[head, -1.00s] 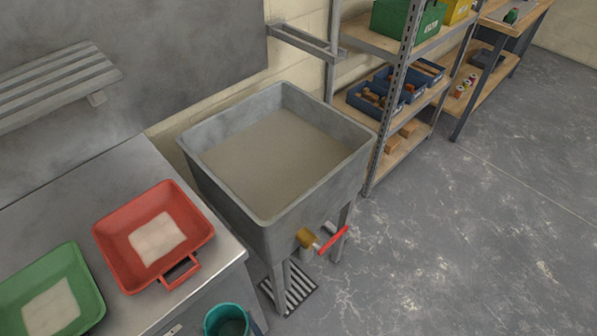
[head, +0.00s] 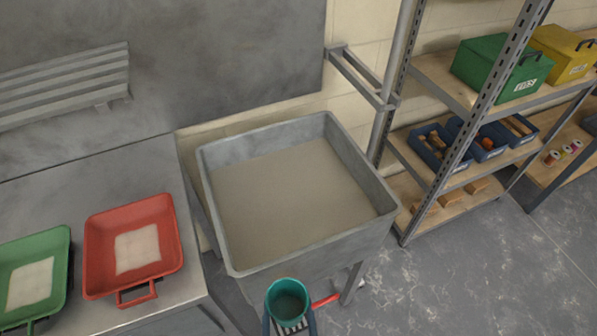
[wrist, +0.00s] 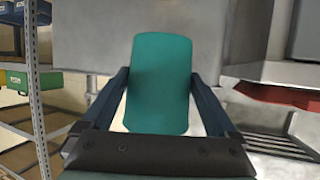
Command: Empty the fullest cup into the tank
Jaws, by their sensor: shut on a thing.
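A teal cup (head: 288,300) is held upright between the two dark fingers of my gripper (head: 290,325). In the wrist view the teal cup (wrist: 160,85) fills the space between the fingers of my gripper (wrist: 160,100). In the head view its dark inside shows, but I cannot tell how full it is. The grey tank (head: 240,262) stands just beyond the cup, with a wide open top and a flat grey-beige surface inside. The cup is in front of the tank's near wall, outside its rim.
A red tub (head: 100,235) and a green tub (head: 58,270), each with pale material, sit on the metal counter (head: 50,185) at left. A shelf unit (head: 460,197) with blue bins stands at right. A red valve handle (head: 324,301) sticks out below the tank.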

